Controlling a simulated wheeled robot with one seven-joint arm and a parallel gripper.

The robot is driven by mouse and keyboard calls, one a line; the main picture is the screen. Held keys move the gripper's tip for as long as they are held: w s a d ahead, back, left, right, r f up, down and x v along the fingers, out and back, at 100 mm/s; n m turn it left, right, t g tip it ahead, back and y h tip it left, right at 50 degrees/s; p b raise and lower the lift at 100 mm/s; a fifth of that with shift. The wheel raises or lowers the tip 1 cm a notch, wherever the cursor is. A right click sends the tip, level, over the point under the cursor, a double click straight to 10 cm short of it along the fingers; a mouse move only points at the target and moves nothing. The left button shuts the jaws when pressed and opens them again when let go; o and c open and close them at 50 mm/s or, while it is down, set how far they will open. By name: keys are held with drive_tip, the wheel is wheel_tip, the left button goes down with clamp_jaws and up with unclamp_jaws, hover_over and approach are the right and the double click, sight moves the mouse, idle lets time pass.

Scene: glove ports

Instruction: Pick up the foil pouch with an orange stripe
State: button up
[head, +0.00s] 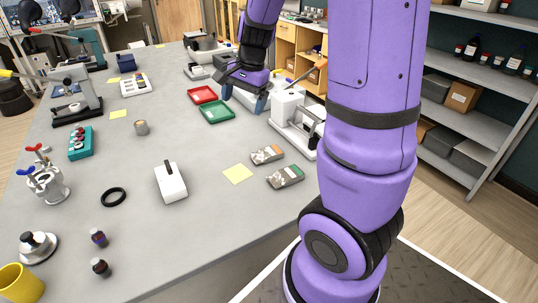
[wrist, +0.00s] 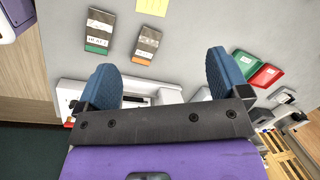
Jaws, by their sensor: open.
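The foil pouch with an orange stripe (head: 267,155) lies flat on the grey table, right of a yellow note. It also shows in the wrist view (wrist: 147,43), grey with a dark printed label and the orange stripe at its lower end. A similar pouch with a green stripe (head: 285,177) lies beside it, also in the wrist view (wrist: 98,32). My gripper (head: 245,98) is open and empty above the table, farther back than both pouches. Its blue fingers (wrist: 160,65) stand wide apart in the wrist view, with the orange-striped pouch ahead of the gap between them.
A white device (head: 293,110) stands at the table's right edge, close to my gripper. A red tray (head: 202,94) and a green tray (head: 217,111) lie left of it. A yellow note (head: 238,173) and a white box-like tool (head: 171,182) lie left of the pouches.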

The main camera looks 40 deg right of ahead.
sight(270, 151)
drive_tip(key=w+d+f+m+g+h, duration=0.25)
drive_tip(key=d+f+m, duration=0.45)
drive_tip(key=d+f, duration=0.6)
drive_tip(key=shift+t+y, duration=0.25)
drive_tip(key=shift+y, duration=0.1)
drive_tip(key=f, duration=0.7)
drive_tip(key=a+f, duration=0.1)
drive_tip(key=f, duration=0.3)
drive_tip(key=shift+s+f, duration=0.2)
drive_tip(key=c, duration=1)
